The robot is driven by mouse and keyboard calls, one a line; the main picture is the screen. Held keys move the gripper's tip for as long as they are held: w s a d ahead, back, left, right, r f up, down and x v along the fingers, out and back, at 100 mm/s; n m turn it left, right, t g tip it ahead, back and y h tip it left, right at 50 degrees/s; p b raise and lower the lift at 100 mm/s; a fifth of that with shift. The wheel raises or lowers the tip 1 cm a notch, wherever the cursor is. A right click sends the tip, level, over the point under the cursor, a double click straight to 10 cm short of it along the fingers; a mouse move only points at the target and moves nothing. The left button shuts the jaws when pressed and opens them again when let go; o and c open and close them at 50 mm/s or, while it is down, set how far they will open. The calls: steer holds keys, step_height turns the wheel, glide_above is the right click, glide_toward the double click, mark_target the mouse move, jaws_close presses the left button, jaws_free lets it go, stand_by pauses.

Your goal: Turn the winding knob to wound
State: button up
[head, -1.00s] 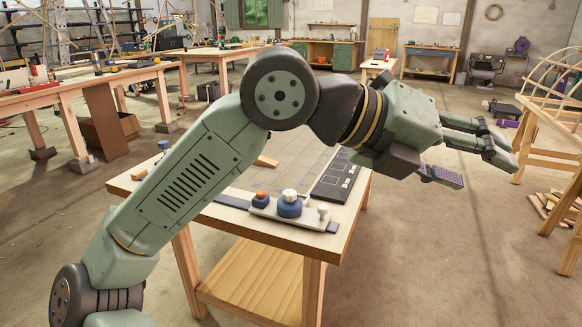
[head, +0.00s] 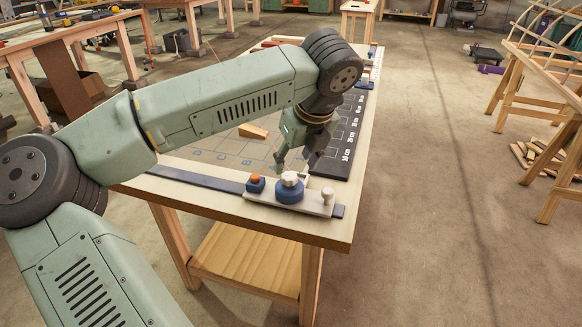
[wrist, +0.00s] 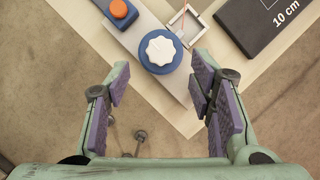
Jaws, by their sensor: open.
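A white scalloped knob (head: 290,178) sits on a round blue base (head: 289,193) on a pale plate (head: 262,205) at the table's near edge; I take it to be the winding knob. In the wrist view the knob (wrist: 160,49) lies ahead of and between my open fingers, not touching them. My gripper (head: 297,160) points down just behind the knob in the head view; it also fills the lower wrist view (wrist: 160,80). No mark reading wound can be made out.
An orange button on a blue block (head: 255,183) stands left of the knob, and a small white post (head: 327,194) right. A small square frame with a red line (wrist: 185,24) is beside the knob. A black marked board (head: 345,140) and a wooden wedge (head: 253,131) lie behind.

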mark_target(290, 177)
steer(key=p+x, duration=0.1)
steer(key=x, duration=0.4)
steer(key=shift+w+f, duration=0.15)
steer(key=shift+f, duration=0.15)
steer(key=shift+c, duration=0.4)
steer(key=c, duration=1.1)
